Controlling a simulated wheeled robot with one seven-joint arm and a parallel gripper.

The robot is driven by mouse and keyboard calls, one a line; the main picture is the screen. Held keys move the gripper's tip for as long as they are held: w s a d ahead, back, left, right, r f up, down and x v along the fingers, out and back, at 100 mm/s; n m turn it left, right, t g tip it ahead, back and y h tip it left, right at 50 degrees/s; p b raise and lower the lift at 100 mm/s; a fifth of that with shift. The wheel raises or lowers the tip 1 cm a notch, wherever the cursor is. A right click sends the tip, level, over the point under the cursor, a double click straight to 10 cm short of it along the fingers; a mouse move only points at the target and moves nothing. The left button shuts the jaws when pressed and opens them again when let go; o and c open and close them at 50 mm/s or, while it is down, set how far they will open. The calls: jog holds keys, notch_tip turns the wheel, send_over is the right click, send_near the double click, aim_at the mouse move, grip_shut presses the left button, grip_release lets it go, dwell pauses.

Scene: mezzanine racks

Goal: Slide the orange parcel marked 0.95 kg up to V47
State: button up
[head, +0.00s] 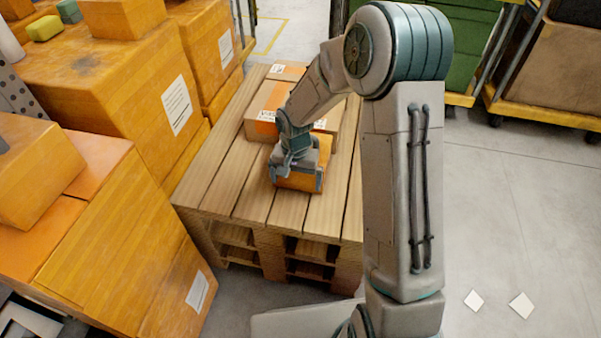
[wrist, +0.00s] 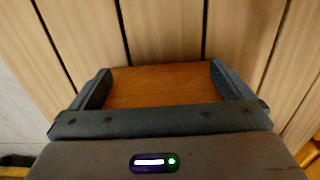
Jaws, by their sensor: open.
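An orange parcel (head: 298,184) lies on the slatted wooden pallet (head: 235,190), just in front of a cardboard box. No weight mark is readable on it. My gripper (head: 296,176) is low over the parcel, with one finger on each side of it and a gap between them. In the wrist view the parcel (wrist: 158,92) shows between the two spread fingers. The cardboard box (head: 262,100) has an orange band and a label beginning with V; the rest is hidden by my arm, so V47 cannot be confirmed.
Large orange cartons (head: 130,70) are stacked along the left, close to the pallet. Another labelled box (head: 287,71) is at the pallet's far end. Carts with green crates (head: 465,45) and a brown box (head: 560,65) stand at the back right.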

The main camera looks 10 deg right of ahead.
jog(key=shift+w+d, duration=0.3)
jog(key=shift+w, duration=0.35)
dwell(0.5)
jog(key=shift+s+a, duration=0.1)
jog(key=shift+s, duration=0.1)
jog(key=shift+s+a, duration=0.25)
jog(key=shift+s, duration=0.4)
jog(key=shift+s+a, duration=0.2)
jog(key=shift+s, duration=0.4)
notch_tip(320, 180, up, 13)
jog(key=p, duration=0.9)
jog(key=shift+p, duration=0.35)
jog(key=s+d+r+n+t+p, duration=0.1)
jog(key=s+d+r+p, duration=0.2)
jog(key=r, duration=1)
jog(key=s+d+r+n+t+p, duration=0.1)
jog(key=s+d+r+p, duration=0.2)
jog(key=s+r+p, duration=0.7)
jog(key=s+d+r+n+p, duration=0.1)
jog(key=s+d+r+p, duration=0.2)
jog(key=r, duration=1.3)
jog(key=s+p, duration=0.3)
jog(key=p, duration=0.3)
jog(key=shift+s+d+n+t, duration=0.15)
jog(key=shift+s+n+t, duration=0.1)
jog(key=shift+n+t, duration=0.15)
